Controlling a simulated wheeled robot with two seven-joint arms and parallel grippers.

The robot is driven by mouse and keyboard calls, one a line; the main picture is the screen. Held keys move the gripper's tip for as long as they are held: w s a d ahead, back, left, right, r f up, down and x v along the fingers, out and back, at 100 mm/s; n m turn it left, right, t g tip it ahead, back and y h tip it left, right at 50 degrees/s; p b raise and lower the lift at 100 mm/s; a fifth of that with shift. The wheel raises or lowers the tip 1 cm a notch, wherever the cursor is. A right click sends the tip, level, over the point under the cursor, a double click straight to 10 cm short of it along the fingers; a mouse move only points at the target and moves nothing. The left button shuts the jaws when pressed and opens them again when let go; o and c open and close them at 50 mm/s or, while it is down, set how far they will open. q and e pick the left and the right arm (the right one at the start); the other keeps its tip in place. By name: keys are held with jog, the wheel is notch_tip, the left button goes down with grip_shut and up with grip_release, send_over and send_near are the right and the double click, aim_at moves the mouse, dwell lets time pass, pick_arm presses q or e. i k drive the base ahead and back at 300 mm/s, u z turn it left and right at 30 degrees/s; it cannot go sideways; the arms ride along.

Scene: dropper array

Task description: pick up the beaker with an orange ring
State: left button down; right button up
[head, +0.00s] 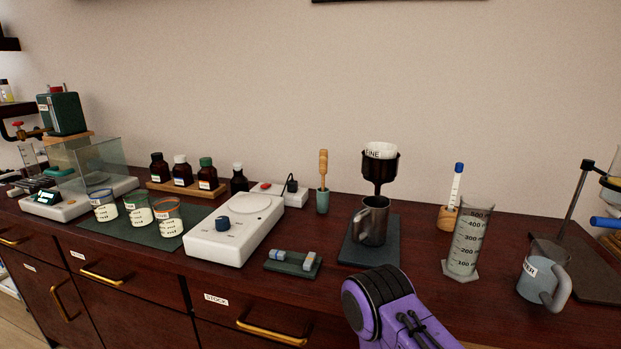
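The beaker with an orange ring (169,221) stands upright on a dark green mat (146,236) at the left of the counter. It is the rightmost of three labelled beakers with pale contents. A beaker with a green ring (139,210) and one with a blue ring (104,207) stand to its left. A purple and black part of my arm shows at the bottom, right of centre, apart from the beakers. Neither of my grippers is in view.
A white hotplate (235,230) stands just right of the orange-ringed beaker. Brown bottles (182,172) stand on a wooden rack behind. A balance with a glass shield (88,168) is to the left. A graduated cylinder (467,240) and a mug (540,278) stand at the right.

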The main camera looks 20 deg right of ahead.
aim_at(169, 224)
jog(key=u, duration=2)
jog(key=i, duration=1.6)
jog(key=z, duration=2.5)
